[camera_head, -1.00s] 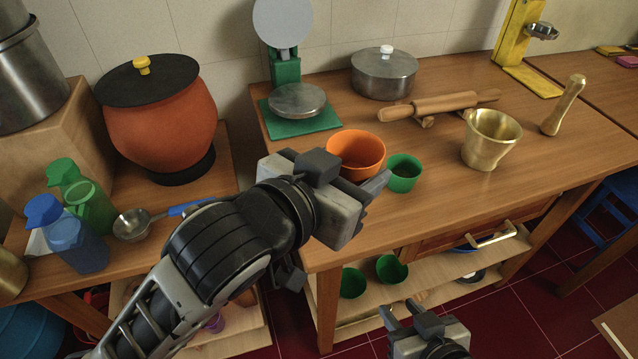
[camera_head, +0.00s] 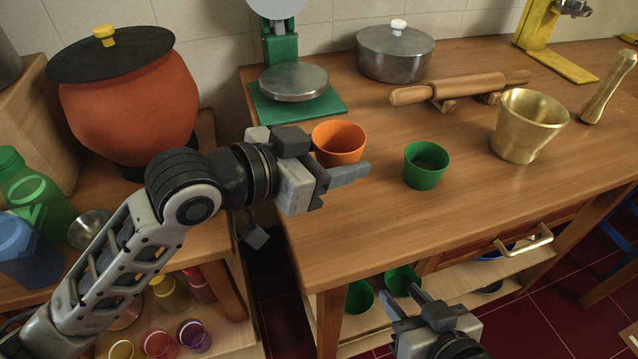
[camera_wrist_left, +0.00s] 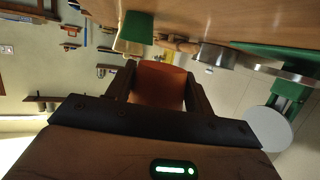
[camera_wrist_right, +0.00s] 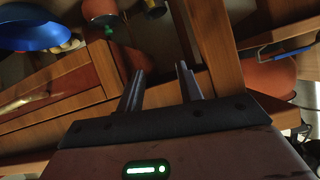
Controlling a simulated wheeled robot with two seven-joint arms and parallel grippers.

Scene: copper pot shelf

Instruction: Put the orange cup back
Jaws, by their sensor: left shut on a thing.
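The orange cup (camera_head: 338,138) is upright at the left part of the wooden table, between the scale and the table's left front corner. My left gripper (camera_head: 345,174) is shut on it from the near side. In the left wrist view the orange cup (camera_wrist_left: 160,84) sits between the two fingers. I cannot tell whether its base touches the table. A green cup (camera_head: 424,167) stands on the table to its right, apart from it. My right gripper (camera_head: 408,306) is open and empty, low in front of the table.
A scale (camera_head: 293,80) on a green base stands behind the orange cup. A lidded pot (camera_head: 395,55), a rolling pin (camera_head: 460,88) and a brass mortar (camera_head: 529,127) stand further right. Table surface in front of the green cup is clear. Green cups (camera_head: 402,280) sit on the shelf below.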

